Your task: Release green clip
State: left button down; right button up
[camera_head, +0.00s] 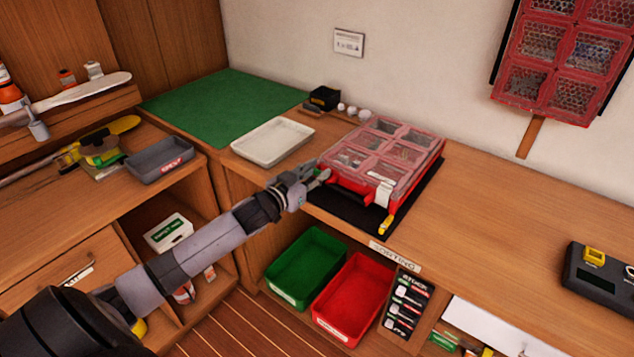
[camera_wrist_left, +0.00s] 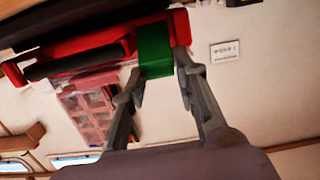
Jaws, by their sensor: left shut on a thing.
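A red organizer case (camera_head: 372,160) with a clear compartmented lid lies closed on a black mat (camera_head: 419,203) on the bench. My left gripper (camera_head: 318,175) is at the case's front left corner. In the left wrist view the green clip (camera_wrist_left: 155,48) sits on the red case edge (camera_wrist_left: 90,45), between the fingers of my left gripper (camera_wrist_left: 160,67), which is shut on it. In the head view the fingers mostly hide the green clip. A yellow clip (camera_head: 385,225) is at the front right corner of the case. My right gripper is not in view.
A white tray (camera_head: 271,142) and a green mat (camera_head: 225,108) lie left of the case. A small black box (camera_head: 323,97) stands behind it. Green (camera_head: 307,266) and red (camera_head: 352,297) bins sit below the bench edge. The bench right of the case is clear up to a dark device (camera_head: 600,277).

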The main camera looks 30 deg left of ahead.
pick_arm(q)
jog(key=shift+s+f+t+b, duration=0.25)
jog(key=shift+f+t+b, duration=0.35)
jog(key=shift+b, duration=0.45)
jog(key=shift+s+r+t+b, duration=0.1)
jog(key=shift+r+t+b, duration=0.1)
jog(key=shift+t+b, duration=0.15)
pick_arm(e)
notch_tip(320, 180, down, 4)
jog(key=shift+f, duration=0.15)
pick_arm(q)
jog(key=c, duration=1.3)
grip_release()
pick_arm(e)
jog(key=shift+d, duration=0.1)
pick_arm(q)
jog(key=s, duration=0.8)
jog(key=s+a, duration=0.1)
jog(key=s, duration=0.3)
jog(key=shift+f, duration=0.3)
jog(key=shift+f, duration=0.1)
